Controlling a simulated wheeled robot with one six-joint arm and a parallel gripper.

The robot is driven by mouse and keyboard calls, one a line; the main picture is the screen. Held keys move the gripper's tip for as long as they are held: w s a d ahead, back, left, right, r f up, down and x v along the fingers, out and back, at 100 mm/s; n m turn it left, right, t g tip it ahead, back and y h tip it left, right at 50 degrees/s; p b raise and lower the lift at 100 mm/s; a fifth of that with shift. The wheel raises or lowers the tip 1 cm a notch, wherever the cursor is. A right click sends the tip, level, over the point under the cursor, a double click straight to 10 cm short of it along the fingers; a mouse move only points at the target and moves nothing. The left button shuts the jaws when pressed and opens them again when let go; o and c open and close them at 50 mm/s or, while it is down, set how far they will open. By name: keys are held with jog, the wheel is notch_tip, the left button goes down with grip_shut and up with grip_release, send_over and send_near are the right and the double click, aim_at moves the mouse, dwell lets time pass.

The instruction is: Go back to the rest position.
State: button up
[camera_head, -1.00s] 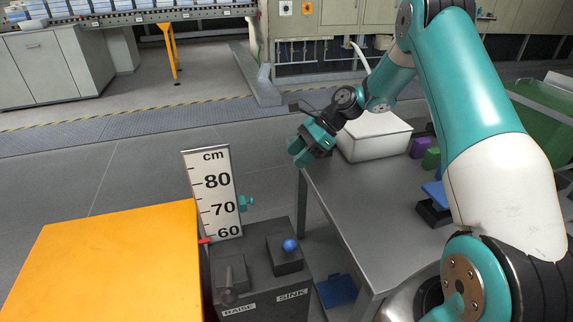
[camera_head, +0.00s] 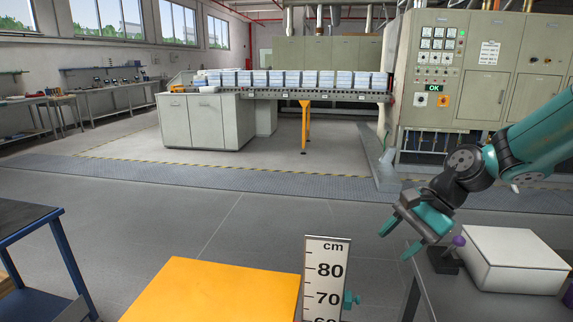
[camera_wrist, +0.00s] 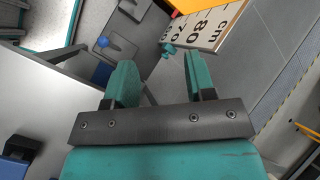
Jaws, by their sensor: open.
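My gripper (camera_head: 396,240) has teal fingers and hangs at the right of the head view, above the left edge of the grey table. Its fingers are apart with nothing between them. In the wrist view my gripper (camera_wrist: 160,75) also shows an empty gap, with floor and the height scale beyond it. The arm reaches in from the right edge of the head view.
A white box (camera_head: 515,262) stands on the grey table (camera_head: 450,300), close right of my gripper. A height scale (camera_head: 325,275) and an orange-topped block (camera_head: 215,292) stand at the front. A blue-framed table (camera_head: 30,215) is at left. Open floor lies between.

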jog(key=s+a+r+n+h+p, duration=0.1)
jog(key=s+r+n, duration=0.3)
jog(key=s, duration=0.4)
jog(key=s+a+r+n+h+p, duration=0.1)
jog(key=s+a+r+n+p, duration=0.1)
jog(key=s+n, duration=0.5)
jog(key=s+a+r+n+p, duration=0.1)
jog(key=s+a+r+n, duration=0.3)
jog(key=s, duration=0.5)
notch_tip(320, 180, up, 2)
jog(key=shift+r+n+h+p, duration=0.1)
jog(key=shift+n+h+p, duration=0.3)
jog(key=shift+n, duration=0.8)
jog(key=shift+a, duration=0.1)
